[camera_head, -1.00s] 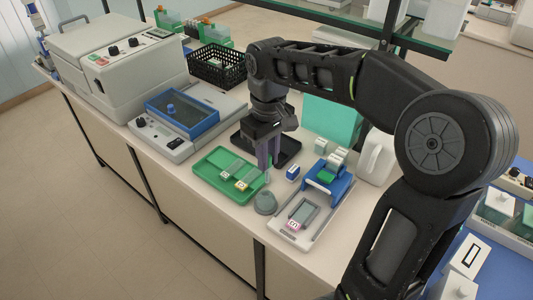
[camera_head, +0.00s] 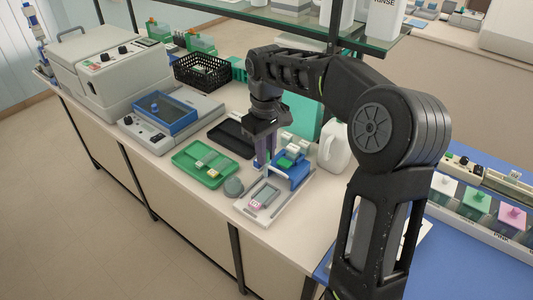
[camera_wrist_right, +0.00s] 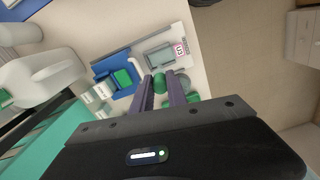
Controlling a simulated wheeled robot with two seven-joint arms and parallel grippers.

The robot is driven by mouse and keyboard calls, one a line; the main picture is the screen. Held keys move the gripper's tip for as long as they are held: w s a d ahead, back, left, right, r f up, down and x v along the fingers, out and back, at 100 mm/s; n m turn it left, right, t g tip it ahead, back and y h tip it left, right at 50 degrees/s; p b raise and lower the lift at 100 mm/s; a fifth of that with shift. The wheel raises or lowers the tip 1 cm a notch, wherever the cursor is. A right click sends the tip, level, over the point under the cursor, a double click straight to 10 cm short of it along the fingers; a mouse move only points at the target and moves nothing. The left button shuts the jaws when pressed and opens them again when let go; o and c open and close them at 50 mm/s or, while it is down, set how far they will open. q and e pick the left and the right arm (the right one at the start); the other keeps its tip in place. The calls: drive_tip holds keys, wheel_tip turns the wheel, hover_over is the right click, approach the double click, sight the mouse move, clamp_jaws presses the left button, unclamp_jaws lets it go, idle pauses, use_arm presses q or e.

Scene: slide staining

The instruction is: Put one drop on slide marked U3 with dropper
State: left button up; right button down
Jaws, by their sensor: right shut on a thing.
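The slide marked U3 lies in a grey frame on a white base (camera_head: 248,208). Its pink label (camera_head: 255,204) faces the front, and the U3 mark is readable in the right wrist view (camera_wrist_right: 179,48). My right gripper (camera_head: 264,162) points down above the bench, behind the white base and beside the blue holder. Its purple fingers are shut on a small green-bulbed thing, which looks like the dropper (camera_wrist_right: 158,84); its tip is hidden. In the wrist view the dropper shows just below the slide frame (camera_wrist_right: 159,56). My left gripper is not in view.
A green tray (camera_head: 180,171) with slides lies to the left, and a grey dome (camera_head: 233,187) stands between it and the white base. A black tray (camera_head: 226,143) lies behind. A blue holder (camera_head: 300,173) and a white jug (camera_head: 335,148) stand to the right.

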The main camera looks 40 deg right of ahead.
sight(266, 176)
drive_tip(key=shift+s+f, duration=0.1)
wheel_tip(266, 176, down, 5)
drive_tip(key=b, duration=0.4)
drive_tip(key=shift+f, duration=0.15)
drive_tip(key=shift+f+b, duration=0.25)
drive_tip(key=shift+b, duration=0.2)
drive_tip(key=shift+f+b, duration=0.3)
drive_tip(key=shift+f, duration=0.2)
idle(0.8)
idle(1.2)
wheel_tip(266, 176, up, 7)
drive_tip(key=p, duration=0.6)
idle(0.7)
